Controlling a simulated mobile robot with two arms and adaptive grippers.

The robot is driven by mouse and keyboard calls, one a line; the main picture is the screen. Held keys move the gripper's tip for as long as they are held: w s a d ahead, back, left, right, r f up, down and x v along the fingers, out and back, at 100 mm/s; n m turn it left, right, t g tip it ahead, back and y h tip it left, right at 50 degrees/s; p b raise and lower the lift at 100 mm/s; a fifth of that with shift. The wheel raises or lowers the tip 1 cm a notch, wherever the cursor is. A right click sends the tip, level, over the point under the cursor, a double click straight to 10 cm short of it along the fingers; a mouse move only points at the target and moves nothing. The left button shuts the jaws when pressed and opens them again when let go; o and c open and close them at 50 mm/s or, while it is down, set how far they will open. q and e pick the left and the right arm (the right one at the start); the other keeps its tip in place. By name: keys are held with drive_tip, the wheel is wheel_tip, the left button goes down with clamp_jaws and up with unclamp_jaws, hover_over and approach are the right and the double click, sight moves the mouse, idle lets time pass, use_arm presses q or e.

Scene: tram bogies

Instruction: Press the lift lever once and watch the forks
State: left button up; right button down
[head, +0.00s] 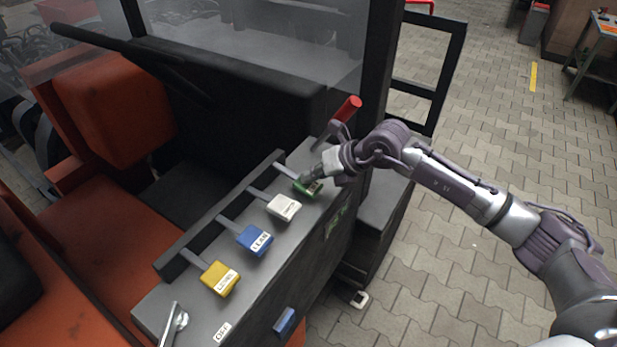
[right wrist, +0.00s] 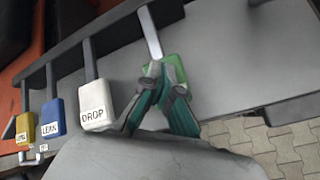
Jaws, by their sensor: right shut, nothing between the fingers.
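A row of colour-capped levers stands on the grey side console (head: 182,290). The green-capped lever (head: 308,190) is at the far end; its label is too small or covered to read. The white lever beside it (head: 284,207) reads DROP in the right wrist view (right wrist: 95,106). The blue lever (head: 254,240) reads LEAN, and the yellow lever's (head: 220,279) label is unclear. My right gripper (head: 308,178) is shut and empty, with its fingertips at the green cap (right wrist: 177,68); contact cannot be told. No forks show. My left gripper is out of view.
A red-handled lever (head: 348,109) rises just beyond the green one. A metal key or handle (head: 173,322) sits at the near end, by an OFF label. An orange seat (head: 95,245) is on the left. Paved floor (head: 450,270) lies open on the right.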

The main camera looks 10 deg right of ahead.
sight(311, 185)
drive_tip(key=shift+f, duration=0.35)
drive_tip(key=shift+r, duration=0.1)
idle(0.4)
drive_tip(key=shift+r+p, duration=0.95)
drive_tip(key=shift+r, duration=0.95)
wheel_tip(311, 185, up, 5)
drive_tip(key=p, duration=0.3)
